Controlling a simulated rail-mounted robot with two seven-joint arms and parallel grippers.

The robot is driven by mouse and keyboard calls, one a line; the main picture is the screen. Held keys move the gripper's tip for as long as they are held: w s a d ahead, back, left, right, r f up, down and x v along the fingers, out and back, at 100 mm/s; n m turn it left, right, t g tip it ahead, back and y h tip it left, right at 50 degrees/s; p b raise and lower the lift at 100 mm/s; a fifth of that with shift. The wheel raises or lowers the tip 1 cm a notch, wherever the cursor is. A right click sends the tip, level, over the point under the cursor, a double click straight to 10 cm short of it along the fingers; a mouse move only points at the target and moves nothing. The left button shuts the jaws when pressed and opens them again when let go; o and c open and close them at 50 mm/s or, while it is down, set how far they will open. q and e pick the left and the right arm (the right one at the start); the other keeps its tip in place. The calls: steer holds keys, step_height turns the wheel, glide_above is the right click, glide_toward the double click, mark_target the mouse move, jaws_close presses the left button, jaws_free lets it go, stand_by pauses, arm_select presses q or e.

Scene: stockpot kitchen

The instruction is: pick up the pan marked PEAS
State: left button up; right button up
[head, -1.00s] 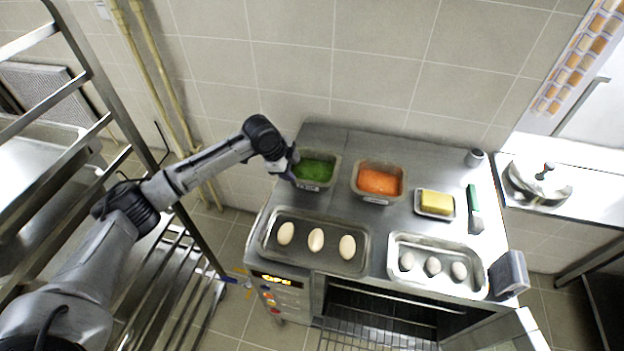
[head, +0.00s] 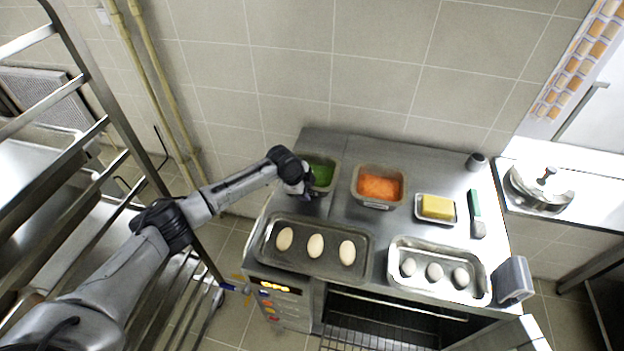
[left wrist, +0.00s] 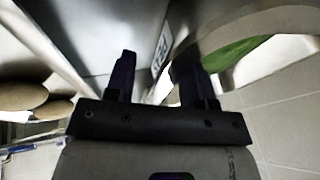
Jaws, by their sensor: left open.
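The pan with green contents (head: 322,160) stands at the back left of the steel counter, next to the pan with orange contents (head: 379,184). My left gripper (head: 307,189) is at the green pan's front side and hides its front label and part of its rim in the head view. In the left wrist view the open left gripper (left wrist: 153,65) has its two dark fingers apart, with a white label (left wrist: 161,52) showing between them, too partial to read surely. The green pan (left wrist: 268,22) shows at the upper right there. I cannot tell whether a finger touches it. My right gripper is out of view.
A dark tray (head: 264,246) with three pale egg-shaped pieces lies just in front. A rack (head: 105,122) stands at left.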

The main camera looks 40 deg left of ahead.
arm_select(q)
steer(key=shift+w+f, duration=0.2)
steer(key=shift+f, duration=0.35)
jaws_close()
stand_by(1.0)
steer(key=shift+r, duration=0.1)
